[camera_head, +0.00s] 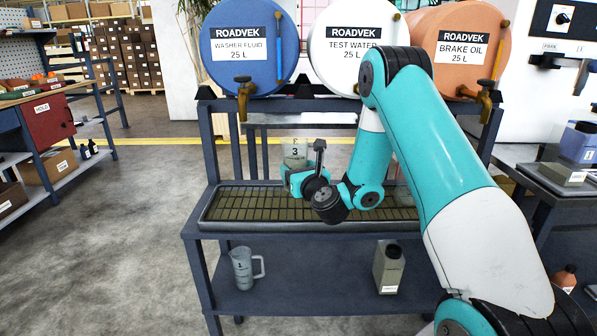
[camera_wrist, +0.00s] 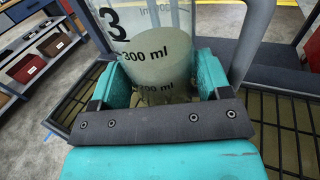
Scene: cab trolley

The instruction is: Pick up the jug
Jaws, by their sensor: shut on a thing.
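A clear measuring jug marked 3 (camera_head: 295,150) is held upright in my gripper (camera_head: 294,178). It stands in front of the trolley frame, over the drip tray (camera_head: 225,221), left of the tray's middle. Whether its base is touching the grate or clear of it I cannot tell. In the wrist view, the jug (camera_wrist: 155,48) sits between the two teal fingers (camera_wrist: 162,82), which press on its sides. It has "300 ml" printed on it and pale greenish liquid inside. The lower part of the jug is hidden by my gripper.
Blue (camera_head: 240,62), white (camera_head: 352,22) and orange (camera_head: 470,30) drums lie above the tray; brass taps (camera_head: 244,92) show on the blue and orange ones. Another jug marked 1 (camera_head: 242,270) and a grey canister (camera_head: 388,268) stand on the lower shelf. The floor at left is open.

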